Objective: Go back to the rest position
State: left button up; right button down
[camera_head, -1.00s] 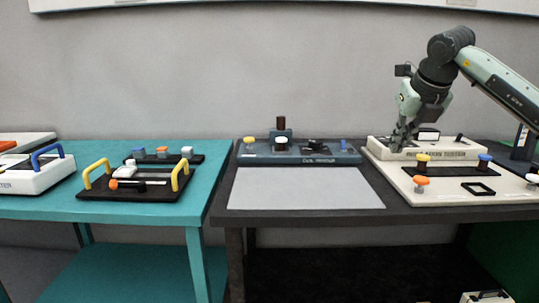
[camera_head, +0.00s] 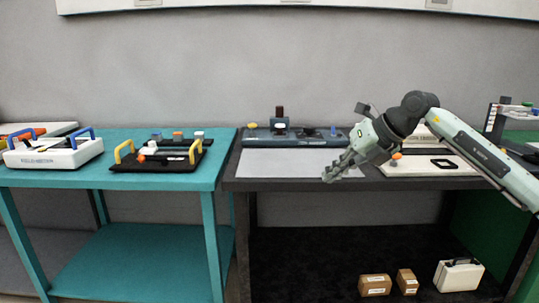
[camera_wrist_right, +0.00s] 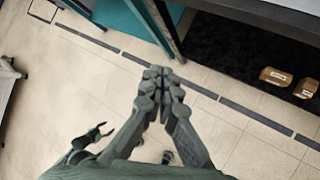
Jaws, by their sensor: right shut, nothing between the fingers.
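My right gripper (camera_head: 335,172) is in front of the dark table, near its front edge, pointing down and left. It is shut and empty. In the right wrist view its fingertips (camera_wrist_right: 158,82) meet above the tiled floor. A dark claw-like part of my own body (camera_wrist_right: 92,140), perhaps my left gripper, shows at the lower left of that view. It is too unclear to tell its state. The left gripper is outside the head view.
The dark table (camera_head: 300,185) carries a grey mat (camera_head: 280,163), a blue-grey board (camera_head: 300,140) and cream boards (camera_head: 440,168) partly behind my right arm. A teal table (camera_head: 80,178) stands left. Boxes (camera_head: 375,284) and a white case (camera_head: 459,274) lie below.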

jog(key=s+a+f+m+t+y, duration=0.15)
jog(key=a+f+m+y, duration=0.25)
jog(key=a+y, duration=0.65)
jog(key=w+d+f+m+t+h, duration=0.2)
jog(key=d+f+m+t+h, duration=0.85)
jog(key=f+m, duration=0.65)
jog(key=s+d+f+m+g+h, duration=0.2)
jog(key=s+d+f+m+h, duration=0.15)
jog(key=f, duration=0.35)
jog(key=s+d+f+m+g+h, duration=0.1)
jog(key=s+d+f+m+h, duration=0.15)
jog(key=d+f+m, duration=0.4)
jog(key=s+d+f+m+g+h, duration=0.25)
jog(key=s+f+g, duration=0.45)
jog(key=s+f, duration=1.15)
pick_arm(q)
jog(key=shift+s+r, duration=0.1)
pick_arm(e)
jog(key=s+f+m+g, duration=0.1)
jog(key=s+f, duration=0.3)
jog(key=s, duration=0.5)
jog(key=s+f+m+g, duration=0.1)
jog(key=s+f+g, duration=0.3)
jog(key=s, duration=0.5)
jog(key=shift+d+y, duration=0.4)
jog(key=shift+y, duration=0.05)
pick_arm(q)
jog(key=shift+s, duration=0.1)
pick_arm(e)
jog(key=shift+s+f, duration=0.1)
